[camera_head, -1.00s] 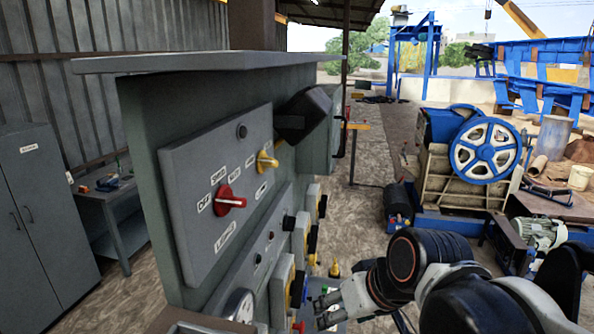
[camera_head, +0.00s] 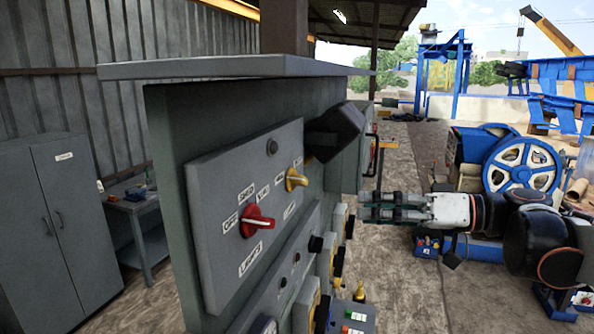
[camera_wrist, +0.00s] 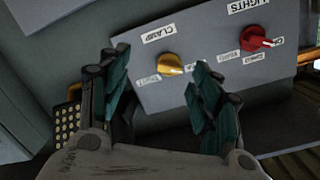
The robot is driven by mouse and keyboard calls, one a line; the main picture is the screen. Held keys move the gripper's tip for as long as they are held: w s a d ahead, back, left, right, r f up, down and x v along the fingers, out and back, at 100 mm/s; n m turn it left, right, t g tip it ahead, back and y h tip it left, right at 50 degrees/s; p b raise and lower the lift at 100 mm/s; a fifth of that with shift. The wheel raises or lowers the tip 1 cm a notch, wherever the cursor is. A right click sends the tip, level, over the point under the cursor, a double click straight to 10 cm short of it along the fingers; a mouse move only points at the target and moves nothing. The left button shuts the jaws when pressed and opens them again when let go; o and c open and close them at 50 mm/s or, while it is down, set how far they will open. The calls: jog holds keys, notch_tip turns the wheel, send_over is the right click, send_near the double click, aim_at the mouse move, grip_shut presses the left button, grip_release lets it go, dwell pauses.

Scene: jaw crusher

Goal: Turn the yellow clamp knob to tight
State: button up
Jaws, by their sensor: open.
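The yellow clamp knob (camera_head: 295,179) sits on the upper right of the grey panel plate in the head view. In the wrist view the knob (camera_wrist: 170,66) shows upside down between and beyond my fingertips, under the CLAMP label (camera_wrist: 160,34). Labels flank it; one seems to read TIGHT. My gripper (camera_head: 362,206) is to the right of the panel, its fingers pointing left toward it, apart from the knob. In the wrist view my gripper (camera_wrist: 157,70) is open and empty, with a finger on each side of the knob in the picture.
A red lights knob (camera_head: 257,221) is on the same plate, also seen in the wrist view (camera_wrist: 258,40). A dark hooded box (camera_head: 335,130) juts out above right of the yellow knob. More switches line the lower panel. A blue-wheeled crusher (camera_head: 520,165) stands behind my arm.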

aim_at(306, 182)
jog(key=shift+n+y, duration=0.4)
jog(key=shift+y, duration=0.2)
jog(key=w+a+r, duration=0.1)
jog(key=a, duration=0.3)
jog(key=w+a+r, duration=0.1)
jog(key=w+a, duration=0.1)
jog(key=a, duration=0.2)
jog(key=w+a+r, duration=0.1)
jog(key=a, duration=0.3)
jog(key=shift+w+r+p, duration=0.2)
jog(key=shift+r+p, duration=0.1)
jog(key=shift+p, duration=0.1)
jog(key=c, duration=1.1)
